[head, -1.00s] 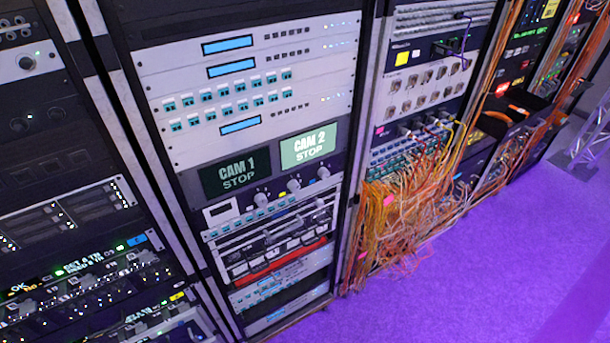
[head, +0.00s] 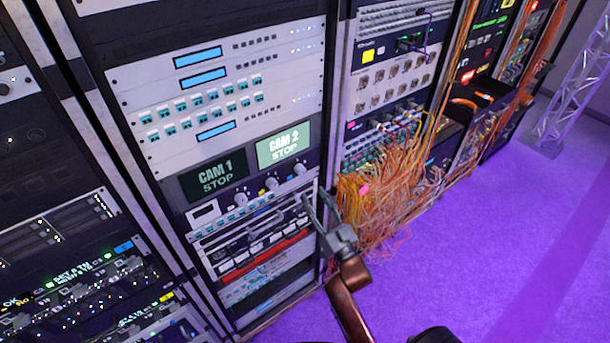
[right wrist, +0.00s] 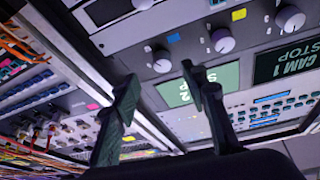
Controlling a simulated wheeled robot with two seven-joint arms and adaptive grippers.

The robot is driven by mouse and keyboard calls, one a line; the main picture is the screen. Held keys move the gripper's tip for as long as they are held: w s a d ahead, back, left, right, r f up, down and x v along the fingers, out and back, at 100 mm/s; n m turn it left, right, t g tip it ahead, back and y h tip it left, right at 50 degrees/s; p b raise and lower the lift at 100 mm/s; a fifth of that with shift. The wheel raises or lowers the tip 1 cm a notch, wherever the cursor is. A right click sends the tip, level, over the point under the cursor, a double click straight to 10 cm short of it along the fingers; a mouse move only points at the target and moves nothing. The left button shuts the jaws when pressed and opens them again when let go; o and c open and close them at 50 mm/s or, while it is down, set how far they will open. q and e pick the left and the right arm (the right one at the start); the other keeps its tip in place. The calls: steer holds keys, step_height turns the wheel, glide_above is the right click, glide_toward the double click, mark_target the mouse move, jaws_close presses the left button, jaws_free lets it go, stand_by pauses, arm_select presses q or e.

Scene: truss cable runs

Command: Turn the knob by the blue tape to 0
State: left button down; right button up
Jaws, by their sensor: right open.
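Three pale round knobs sit in a row under the CAM 1 and CAM 2 screens: a left knob (head: 241,199), a middle knob (head: 271,184) and a right knob (head: 299,170). In the right wrist view the right knob (right wrist: 162,62) is nearest my fingers, with the middle knob (right wrist: 222,40) beyond. A yellow tape piece (right wrist: 238,14) lies between the middle and left knobs. My right gripper (head: 316,197) is open and empty, below and right of the right knob. My left gripper is out of view.
A bundle of loose orange cables (head: 385,205) hangs from the neighbouring rack, right beside my right gripper. Another blue label (head: 123,247) is on the left rack. The purple floor (head: 480,260) is clear at right, with a metal truss (head: 575,95) behind.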

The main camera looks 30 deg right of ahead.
mark_target(302, 173)
steer(key=x, duration=0.4)
steer(key=r+x, duration=0.1)
steer(key=x, duration=0.3)
steer(key=shift+s+p, duration=0.25)
steer(key=shift+p, duration=0.1)
steer(key=shift+c, duration=0.7)
jaws_close()
steer(key=shift+f, duration=0.1)
